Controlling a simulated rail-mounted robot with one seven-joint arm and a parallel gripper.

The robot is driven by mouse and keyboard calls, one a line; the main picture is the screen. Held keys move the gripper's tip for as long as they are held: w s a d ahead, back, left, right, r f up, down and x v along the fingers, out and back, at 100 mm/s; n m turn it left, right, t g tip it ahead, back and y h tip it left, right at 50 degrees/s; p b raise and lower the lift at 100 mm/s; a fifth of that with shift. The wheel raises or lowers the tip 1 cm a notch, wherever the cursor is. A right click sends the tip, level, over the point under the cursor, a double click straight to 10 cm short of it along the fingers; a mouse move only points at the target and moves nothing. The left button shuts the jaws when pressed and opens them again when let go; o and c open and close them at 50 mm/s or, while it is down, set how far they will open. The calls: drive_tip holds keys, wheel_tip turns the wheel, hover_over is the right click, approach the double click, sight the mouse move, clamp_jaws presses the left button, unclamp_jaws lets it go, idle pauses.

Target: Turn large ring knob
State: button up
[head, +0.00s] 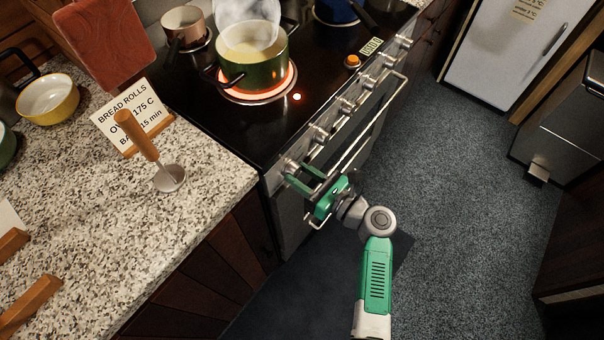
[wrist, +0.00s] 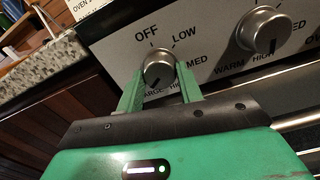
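The large ring knob (wrist: 158,65) is a silver knob at the left end of the stove's front panel, with OFF, LOW, MED and HIGH around it and a partly hidden LARGE label below. Its dark mark points down and slightly left. In the head view the knob (head: 288,163) is partly behind my gripper (head: 295,171). In the wrist view my gripper (wrist: 160,78) has its two green fingers apart, one on each side of the knob. Whether they touch it is hard to tell. The front left ring (head: 258,95) glows red under a green pot (head: 250,68).
Another knob (wrist: 262,30) sits just right, with more along the panel. The oven handle bar (head: 365,125) runs below them. A granite counter (head: 215,205) lies left, holding a recipe card (head: 130,115) and a wooden-handled tool (head: 150,150). The floor (head: 440,220) to the right is clear.

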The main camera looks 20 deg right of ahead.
drive_tip(key=shift+n, duration=0.3)
drive_tip(key=shift+f+n+b, duration=0.15)
drive_tip(key=shift+n+b, duration=0.75)
drive_tip(key=shift+n, duration=0.2)
drive_tip(key=n+b, duration=0.2)
drive_tip(key=n, duration=0.1)
drive_tip(key=shift+n+b, duration=1.6)
drive_tip(key=shift+n, duration=0.9)
drive_tip(key=shift+r, duration=0.2)
drive_tip(key=o, duration=1)
drive_tip(key=shift+d, duration=0.1)
